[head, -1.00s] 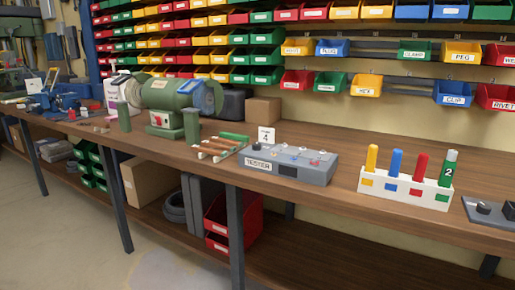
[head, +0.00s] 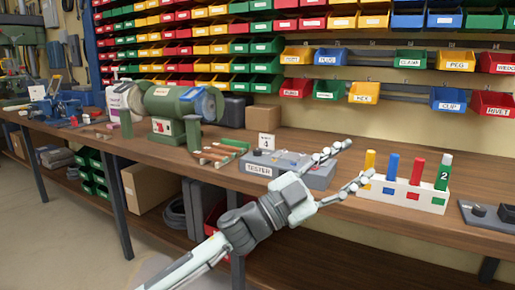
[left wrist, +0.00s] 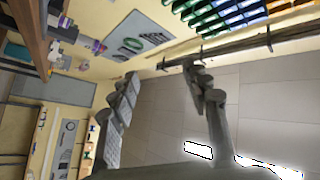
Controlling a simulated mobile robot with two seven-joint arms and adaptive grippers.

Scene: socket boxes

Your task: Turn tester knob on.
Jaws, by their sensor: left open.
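The grey tester box (head: 259,170) stands on the workbench with its label on the front and a number 4 card behind it. My left gripper (head: 352,164) is open and empty in front of the tester's right end, and it hides part of the box's top and right side. My right gripper is not in view.
A white rack (head: 405,193) with several coloured handles stands just right of my left gripper. A green bench grinder (head: 171,104) and brown-and-green strips (head: 219,152) lie to the left. A grey panel with dark knobs (head: 488,213) is at the far right. Coloured bins hang behind.

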